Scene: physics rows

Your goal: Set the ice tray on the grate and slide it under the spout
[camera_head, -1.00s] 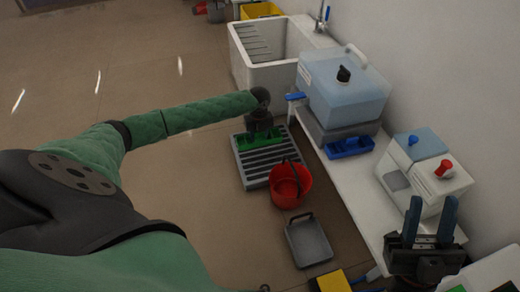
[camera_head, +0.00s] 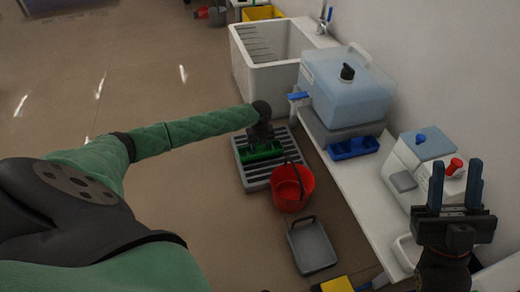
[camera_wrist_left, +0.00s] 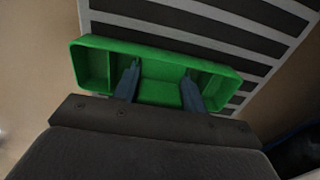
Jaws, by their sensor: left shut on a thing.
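A green compartmented tray (camera_head: 264,155) is at the slatted grey grate (camera_head: 240,164) on the floor. My left gripper (camera_head: 263,147) is shut on it from above. In the left wrist view, the two fingers (camera_wrist_left: 159,90) reach into the green tray (camera_wrist_left: 95,66), with the grate's dark slats (camera_wrist_left: 200,20) beyond. I cannot tell whether the tray touches the grate. A blue spout (camera_head: 299,96) juts from the pale blue tank (camera_head: 346,90) on the bench, above and right of the grate. My right gripper (camera_head: 455,188) is open and empty at the right.
A blue tray (camera_head: 353,149) sits by the tank on the white bench (camera_head: 350,178). A white sink (camera_head: 262,63) stands behind. The floor to the left is clear.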

